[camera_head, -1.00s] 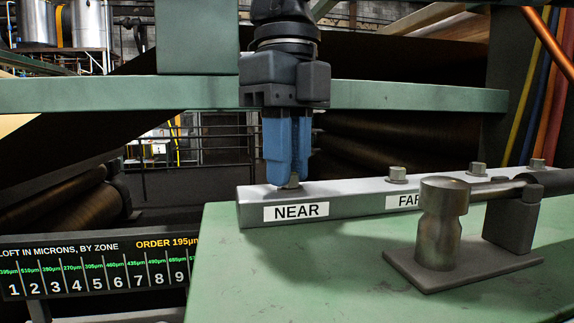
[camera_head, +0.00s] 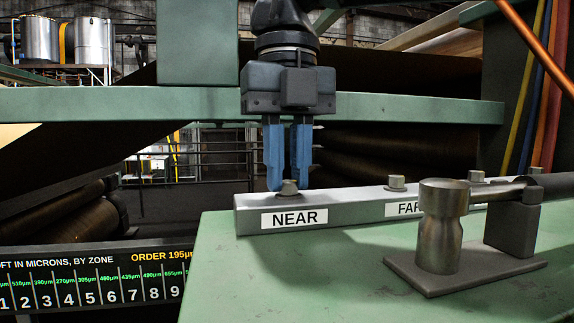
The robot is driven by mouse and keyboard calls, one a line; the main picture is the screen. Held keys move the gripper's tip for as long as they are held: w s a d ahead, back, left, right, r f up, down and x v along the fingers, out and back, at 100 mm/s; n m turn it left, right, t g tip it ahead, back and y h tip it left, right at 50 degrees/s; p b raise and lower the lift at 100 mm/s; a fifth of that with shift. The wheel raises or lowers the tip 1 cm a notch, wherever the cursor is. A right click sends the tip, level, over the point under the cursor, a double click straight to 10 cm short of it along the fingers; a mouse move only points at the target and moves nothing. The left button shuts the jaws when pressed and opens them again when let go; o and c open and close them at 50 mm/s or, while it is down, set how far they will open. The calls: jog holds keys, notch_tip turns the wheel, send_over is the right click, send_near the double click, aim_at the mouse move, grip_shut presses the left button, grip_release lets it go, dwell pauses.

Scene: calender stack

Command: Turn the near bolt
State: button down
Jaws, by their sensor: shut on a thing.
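The near bolt (camera_head: 289,188) stands on the grey bar (camera_head: 350,207) just behind the white NEAR label (camera_head: 294,219). My gripper (camera_head: 289,184) points straight down over it. Its two blue fingers sit on either side of the bolt's head, shut on it. The fingertips partly hide the head. Another bolt (camera_head: 396,183) stands on the bar behind the partly hidden FAR label (camera_head: 403,209).
A metal cylinder (camera_head: 440,235) on a flat plate (camera_head: 410,272) stands on the green table (camera_head: 290,285) at the right. It partly blocks the FAR label. A green beam (camera_head: 400,104) crosses behind my gripper. A zone display (camera_head: 90,280) is at the lower left.

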jog(key=c, duration=1)
grip_release()
jog(key=shift+r, duration=0.15)
notch_tip(320, 180, up, 8)
jog(key=p, duration=0.6)
jog(key=shift+f, duration=0.2)
